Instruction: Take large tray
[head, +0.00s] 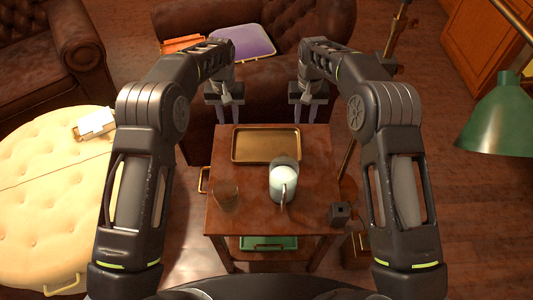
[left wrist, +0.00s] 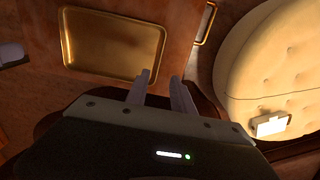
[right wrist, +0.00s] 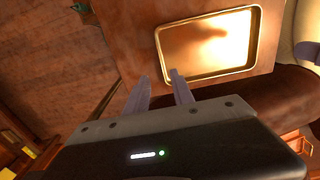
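A brass-coloured rectangular tray with a raised rim (head: 265,145) lies flat and empty on the far half of the small wooden table. It also shows in the left wrist view (left wrist: 110,45) and the right wrist view (right wrist: 207,43). My left gripper (head: 227,116) is open and empty, beyond the table's far edge near the tray's left end; its parted fingers show in the left wrist view (left wrist: 160,82). My right gripper (head: 311,116) is open and empty near the tray's right end; its fingers are apart in the right wrist view (right wrist: 159,80). Neither gripper appears to touch the tray.
A pale mug or pitcher (head: 284,182) stands just in front of the tray on the table (head: 255,218), with a brownish glass (head: 228,197) to its left. A dark cube (head: 341,213) is at the right edge. A green tray (head: 288,242) is below. A purple tray (head: 243,42) lies on the armchair.

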